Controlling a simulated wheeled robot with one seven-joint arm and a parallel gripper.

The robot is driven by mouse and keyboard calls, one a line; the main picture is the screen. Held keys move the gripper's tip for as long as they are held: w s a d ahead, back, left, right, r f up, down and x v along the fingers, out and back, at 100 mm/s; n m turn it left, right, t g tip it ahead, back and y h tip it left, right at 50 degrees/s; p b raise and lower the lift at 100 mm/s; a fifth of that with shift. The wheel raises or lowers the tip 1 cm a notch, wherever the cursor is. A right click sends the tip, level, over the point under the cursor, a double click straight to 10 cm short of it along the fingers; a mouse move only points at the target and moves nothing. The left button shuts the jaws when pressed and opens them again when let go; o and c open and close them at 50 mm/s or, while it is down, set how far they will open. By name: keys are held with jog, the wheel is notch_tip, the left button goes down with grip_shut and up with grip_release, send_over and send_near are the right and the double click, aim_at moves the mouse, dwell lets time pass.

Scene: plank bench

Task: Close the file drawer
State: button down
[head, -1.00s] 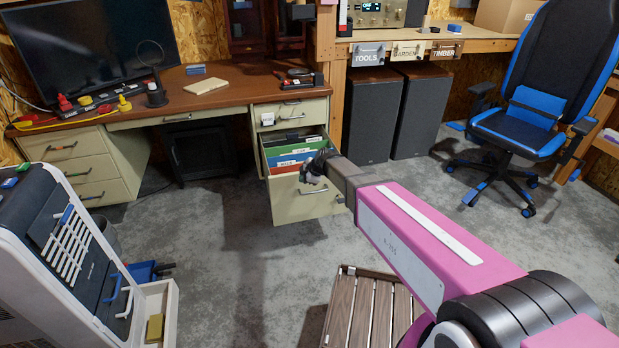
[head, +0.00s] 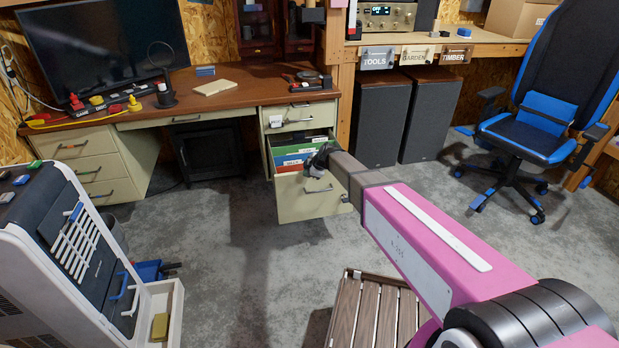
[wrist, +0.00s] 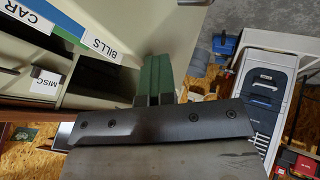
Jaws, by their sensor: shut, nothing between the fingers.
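The file drawer (head: 300,203) is a beige drawer under the right end of the desk. In the head view it stands pulled out, with coloured hanging folders (head: 287,157) showing inside. A bar handle is on its front. My gripper (head: 318,160) is at the top edge of the drawer front, near its right half, and partly hides it. In the wrist view the green fingers (wrist: 153,78) are together and empty, overlapping the beige drawer panel (wrist: 172,28). Folder labels such as CAR, BILLS and MISC show at left. Whether the fingers touch the panel is unclear.
A smaller drawer (head: 298,115) above appears shut. A slatted wooden crate (head: 375,310) stands on the floor in front. A blue-black chair (head: 530,130) is at right, and a white wheeled unit (head: 75,250) at left. Floor left of the drawer is clear.

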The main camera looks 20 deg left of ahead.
jog(key=w+a, duration=0.7)
jog(key=w, duration=0.5)
jog(key=w+a, duration=0.7)
jog(key=w, duration=0.5)
jog(key=shift+w, duration=0.3)
jog(key=shift+d, duration=0.1)
